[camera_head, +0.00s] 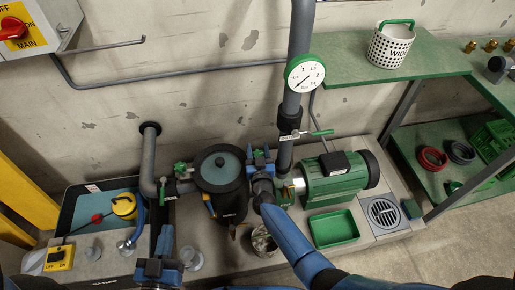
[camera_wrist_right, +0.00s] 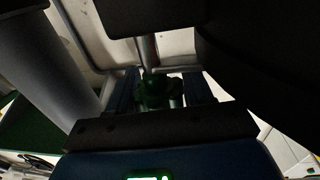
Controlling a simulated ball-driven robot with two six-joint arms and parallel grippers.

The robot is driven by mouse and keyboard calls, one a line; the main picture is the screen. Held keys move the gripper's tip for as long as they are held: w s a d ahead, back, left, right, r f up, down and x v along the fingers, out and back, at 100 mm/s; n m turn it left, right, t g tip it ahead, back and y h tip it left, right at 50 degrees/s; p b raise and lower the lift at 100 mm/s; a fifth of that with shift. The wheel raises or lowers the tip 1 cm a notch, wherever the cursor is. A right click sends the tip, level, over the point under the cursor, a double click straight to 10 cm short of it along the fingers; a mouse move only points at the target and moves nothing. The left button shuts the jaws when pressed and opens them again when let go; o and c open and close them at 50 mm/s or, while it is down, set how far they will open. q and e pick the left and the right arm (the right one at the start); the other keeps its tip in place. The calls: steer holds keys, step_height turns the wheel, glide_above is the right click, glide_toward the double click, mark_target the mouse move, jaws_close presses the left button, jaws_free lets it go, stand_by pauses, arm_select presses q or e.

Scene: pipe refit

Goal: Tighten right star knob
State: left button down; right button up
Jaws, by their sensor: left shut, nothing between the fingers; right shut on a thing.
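My right gripper (camera_head: 259,160) reaches in from the lower right, beside the dark round housing. Its blue fingers are shut on the right star knob, of which a small green part (camera_head: 249,153) shows in the head view. In the right wrist view the green knob (camera_wrist_right: 154,92) sits between the two fingers (camera_wrist_right: 154,88), dim and partly shadowed. The left star knob (camera_head: 180,168), also green, is on the left side of the housing. My left gripper (camera_head: 165,238) is shut and empty, in front of the left pipe.
The dark housing (camera_head: 220,172) with its teal lid stands between the pipes. A gauge (camera_head: 305,74) is on the upright pipe. Right are a green pump motor (camera_head: 335,179), a green tray (camera_head: 334,228) and a drain (camera_head: 384,213). A metal bucket (camera_head: 263,241) stands in front.

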steer(key=shift+m+h+p, duration=0.4)
steer(key=shift+h+p, duration=0.1)
steer(key=shift+h, duration=0.1)
steer(key=shift+d, duration=0.1)
steer(key=o, duration=0.8)
steer(key=shift+c, duration=0.2)
